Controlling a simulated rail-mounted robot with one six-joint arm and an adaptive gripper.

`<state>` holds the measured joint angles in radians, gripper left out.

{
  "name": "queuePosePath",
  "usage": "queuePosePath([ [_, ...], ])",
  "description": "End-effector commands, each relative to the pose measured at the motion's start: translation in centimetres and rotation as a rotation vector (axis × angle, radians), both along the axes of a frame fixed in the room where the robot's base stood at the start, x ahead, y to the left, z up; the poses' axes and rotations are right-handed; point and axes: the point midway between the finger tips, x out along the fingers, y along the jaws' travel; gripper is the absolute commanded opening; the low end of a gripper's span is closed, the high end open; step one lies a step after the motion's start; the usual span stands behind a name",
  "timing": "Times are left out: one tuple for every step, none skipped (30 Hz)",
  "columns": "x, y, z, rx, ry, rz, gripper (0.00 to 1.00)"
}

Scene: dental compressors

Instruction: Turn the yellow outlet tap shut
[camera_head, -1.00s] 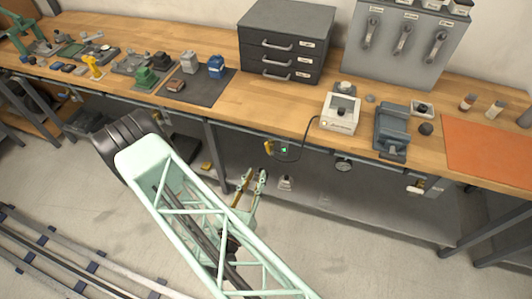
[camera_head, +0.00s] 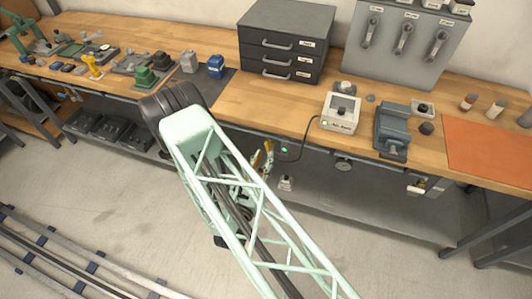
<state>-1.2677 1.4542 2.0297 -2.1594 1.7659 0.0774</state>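A small yellow part (camera_head: 268,146), which looks like the yellow outlet tap, sits under the bench's front edge, just left of a dark box with a green light (camera_head: 284,149). It is small and partly covered by my gripper, so its handle angle cannot be made out. My gripper (camera_head: 262,155) is at the tap, with its fingertips pointing up toward the bench edge. The two fingers show a narrow gap between them. Whether they touch the tap cannot be told. My arm hides the wrist and part of the finger bases.
The wooden bench (camera_head: 285,111) overhangs the tap. A cable runs from the lit box up to a white device (camera_head: 340,113). A round gauge (camera_head: 343,164) and another small fitting (camera_head: 416,187) are farther right under the edge.

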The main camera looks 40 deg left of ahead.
Motion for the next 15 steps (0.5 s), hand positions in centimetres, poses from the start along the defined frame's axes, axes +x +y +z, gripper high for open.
queuePosePath([
  [0.5, 0.1, 0.0, 0.002, 0.0, -0.001, 0.22],
  [0.8, 0.2, 0.0, 0.002, 0.0, -0.001, 0.22],
  [1.2, 0.3, 0.0, 0.002, 0.0, -0.002, 0.22],
  [1.4, 0.4, 0.0, 0.002, 0.0, -0.002, 0.22],
  [1.6, 0.5, 0.0, 0.001, 0.0, -0.002, 0.22],
  [1.9, 0.6, 0.0, 0.001, 0.0, -0.001, 0.22],
  [2.1, 0.7, 0.0, 0.001, 0.0, 0.0, 0.22],
  [2.2, 0.7, -0.1, 0.001, 0.0, 0.0, 0.22],
  [2.4, 0.8, 0.0, 0.001, 0.0, 0.0, 0.22],
  [2.6, 0.8, 0.0, 0.001, 0.001, 0.0, 0.22],
  [2.7, 0.8, 0.0, 0.001, 0.0, 0.0, 0.22],
  [2.8, 0.9, 0.0, 0.001, 0.0, 0.0, 0.22],
  [2.9, 0.9, 0.0, 0.001, 0.0, -0.001, 0.22],
  [2.9, 0.9, 0.0, 0.001, 0.0, 0.0, 0.22],
  [2.9, 0.9, 0.0, 0.001, 0.0, 0.0, 0.22],
])
